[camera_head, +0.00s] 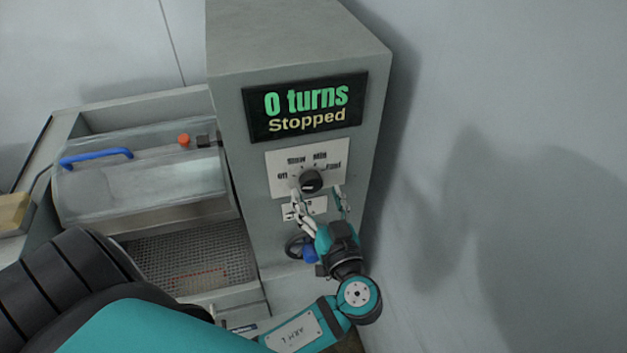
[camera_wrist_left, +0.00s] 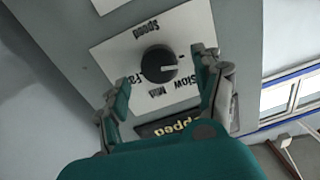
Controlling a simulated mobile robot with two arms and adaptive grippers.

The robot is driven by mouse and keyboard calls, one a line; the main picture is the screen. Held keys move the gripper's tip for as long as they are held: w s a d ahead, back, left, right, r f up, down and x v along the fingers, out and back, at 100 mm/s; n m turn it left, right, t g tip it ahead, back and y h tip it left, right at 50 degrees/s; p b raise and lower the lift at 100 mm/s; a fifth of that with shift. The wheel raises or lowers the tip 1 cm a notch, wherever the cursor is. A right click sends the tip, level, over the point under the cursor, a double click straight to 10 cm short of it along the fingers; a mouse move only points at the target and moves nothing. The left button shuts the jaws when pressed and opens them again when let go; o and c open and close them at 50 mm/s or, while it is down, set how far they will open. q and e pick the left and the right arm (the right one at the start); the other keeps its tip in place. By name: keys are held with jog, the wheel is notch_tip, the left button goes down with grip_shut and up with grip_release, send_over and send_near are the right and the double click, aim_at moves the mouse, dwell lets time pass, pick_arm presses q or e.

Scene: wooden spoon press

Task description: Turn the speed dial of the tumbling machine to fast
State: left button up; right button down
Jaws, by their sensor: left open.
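The speed dial (camera_head: 311,181) is a round black knob on a white label plate (camera_head: 290,159) on the grey machine's front. The plate reads Off, Slow, Mid and Fast. In the wrist view the dial (camera_wrist_left: 159,64) shows a white pointer line toward the mark beyond Slow, at the Off end. The display (camera_head: 305,107) reads "0 turns" and "Stopped". My left gripper (camera_head: 318,194) is open in front of the dial. In the wrist view its fingers (camera_wrist_left: 163,80) stand on either side of the dial, apart from it as far as I can see. My right gripper is not in view.
A handwheel (camera_head: 297,246) and a blue part (camera_head: 310,254) sit below the dial near my left wrist. A clear-lidded chamber (camera_head: 140,175) with a blue handle (camera_head: 96,157) stands left. The wall side on the right is free.

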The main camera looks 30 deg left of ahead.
aim_at(313, 187)
pick_arm(q)
jog(key=shift+p+x, duration=0.3)
jog(key=shift+x, duration=1.3)
jog(key=c, duration=1.2)
